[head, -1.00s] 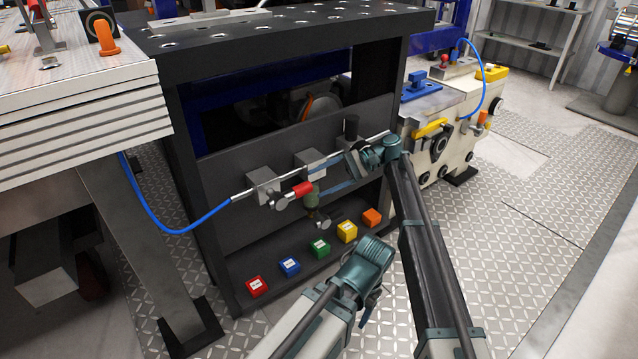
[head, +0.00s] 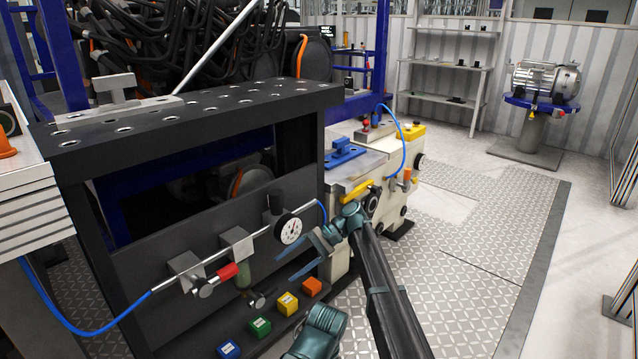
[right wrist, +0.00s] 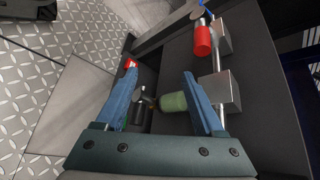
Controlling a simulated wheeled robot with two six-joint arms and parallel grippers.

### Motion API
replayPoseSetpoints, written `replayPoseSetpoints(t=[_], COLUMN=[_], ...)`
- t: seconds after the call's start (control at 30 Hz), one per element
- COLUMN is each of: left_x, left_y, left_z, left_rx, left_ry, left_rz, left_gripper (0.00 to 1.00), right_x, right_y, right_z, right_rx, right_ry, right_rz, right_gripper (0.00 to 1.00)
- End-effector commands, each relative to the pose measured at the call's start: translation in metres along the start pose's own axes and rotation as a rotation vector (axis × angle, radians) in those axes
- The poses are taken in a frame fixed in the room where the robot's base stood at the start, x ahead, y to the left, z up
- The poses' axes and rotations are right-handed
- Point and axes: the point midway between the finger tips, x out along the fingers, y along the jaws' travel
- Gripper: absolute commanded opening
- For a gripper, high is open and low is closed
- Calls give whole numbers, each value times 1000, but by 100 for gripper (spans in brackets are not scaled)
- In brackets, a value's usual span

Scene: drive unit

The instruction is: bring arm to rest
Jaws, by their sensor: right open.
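My right gripper (head: 286,266) reaches in from the lower right in the head view, with its blue fingers apart in front of the dark bench (head: 190,105). In the right wrist view the same gripper (right wrist: 160,76) is open, with nothing clamped between its fingers. Behind the gap a green valve body (right wrist: 173,102) shows in that view, with a dark cylinder beside it. The head view shows this green body (head: 243,272) under the pipe. My left gripper is not in view.
A pipe with a red handle (head: 228,271) and a gauge (head: 288,229) crosses the bench front. Blue (head: 228,349), green (head: 260,327), yellow (head: 287,304) and orange (head: 312,287) blocks lie below. A cream machine (head: 375,175) stands close behind my arm.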

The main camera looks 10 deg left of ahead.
Motion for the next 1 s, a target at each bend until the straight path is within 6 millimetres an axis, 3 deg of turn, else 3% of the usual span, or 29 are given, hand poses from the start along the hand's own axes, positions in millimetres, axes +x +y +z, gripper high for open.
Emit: replayPoseSetpoints(t=[0.03,0.2,0.3,0.4,0.6,0.83,0.9,1.0], left_x=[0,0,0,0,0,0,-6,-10], left_y=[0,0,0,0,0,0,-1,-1], left_z=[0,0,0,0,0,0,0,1], left_rx=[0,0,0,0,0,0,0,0], left_ry=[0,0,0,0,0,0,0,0], left_rz=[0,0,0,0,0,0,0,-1], left_gripper=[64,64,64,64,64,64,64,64], right_x=[2,-16,-32,-46,-69,-92,-81,-67], right_y=[44,163,218,259,318,370,352,341], right_z=[22,51,68,84,116,156,152,157], right_rx=[-5,-51,-77,-98,-128,-155,-187,-219], right_ry=[87,370,488,567,665,733,697,661], right_rz=[48,274,410,526,714,909,924,954], right_gripper=[70,70,70,70,70,70,70,70])
